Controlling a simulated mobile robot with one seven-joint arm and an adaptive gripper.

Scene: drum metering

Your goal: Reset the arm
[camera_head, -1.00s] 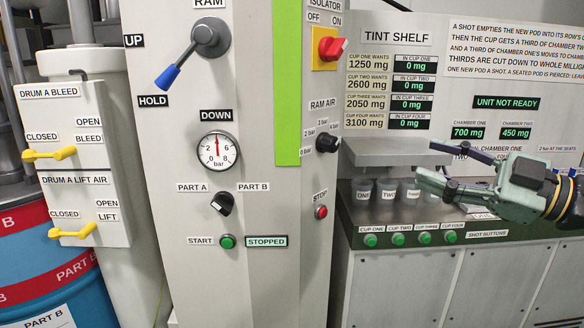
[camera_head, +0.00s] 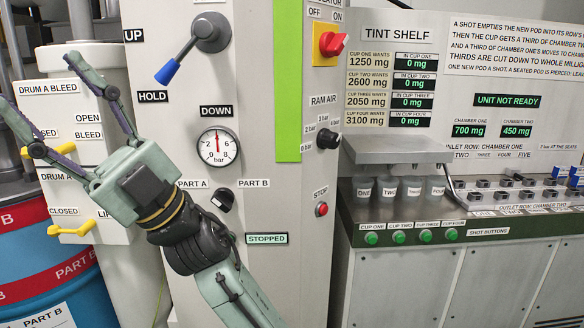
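My gripper (camera_head: 88,118) is on the left in the head view, in front of the drum valve panel, with its two long fingers spread wide and pointing up and left. Nothing shows between the fingers. My arm rises from the bottom and covers the green start button and part of the DRUM A labels. The upper yellow valve handle (camera_head: 36,151) shows close beside the lower finger; I cannot tell whether they touch. The lower yellow valve handle (camera_head: 72,230) sits by the CLOSED label.
The grey cabinet carries the blue-tipped RAM lever (camera_head: 168,71), a gauge (camera_head: 217,147), the PART A/PART B knob (camera_head: 223,201) and a red stop button (camera_head: 321,209). The red isolator (camera_head: 331,44) and ram air knob (camera_head: 328,139) are right of it. Several cups (camera_head: 388,189) stand under the shelf.

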